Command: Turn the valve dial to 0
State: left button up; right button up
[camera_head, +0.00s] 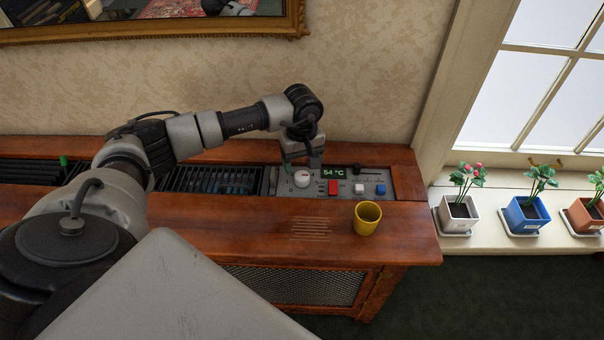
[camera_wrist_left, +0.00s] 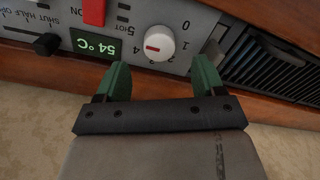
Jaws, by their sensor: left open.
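The valve dial (camera_wrist_left: 160,43) is a round white knob with a red mark, set in a grey control panel (camera_head: 346,187). In the left wrist view, the red mark lies left of the knob's middle, and the printed 0 (camera_wrist_left: 186,26) is to the upper right. The dial also shows in the head view (camera_head: 302,179). My left gripper (camera_wrist_left: 161,68) is open, its green fingers pointing at the panel. The dial sits just beyond and between the fingertips, with nothing visibly gripped. In the head view, the left gripper (camera_head: 303,162) is behind the dial. My right gripper is out of view.
A display (camera_head: 334,172) reading 54 °C, a red switch (camera_head: 334,187) and a blue button (camera_head: 381,190) share the panel. A yellow cup (camera_head: 367,217) stands on the wooden cabinet top in front. Dark grilles (camera_head: 212,180) lie left of the panel.

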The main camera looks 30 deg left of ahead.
aim_at(302, 175)
pick_arm(q)
notch_tip(302, 175, down, 5)
jog(key=shift+f, duration=0.1)
dwell(0.3)
jog(key=c, duration=0.9)
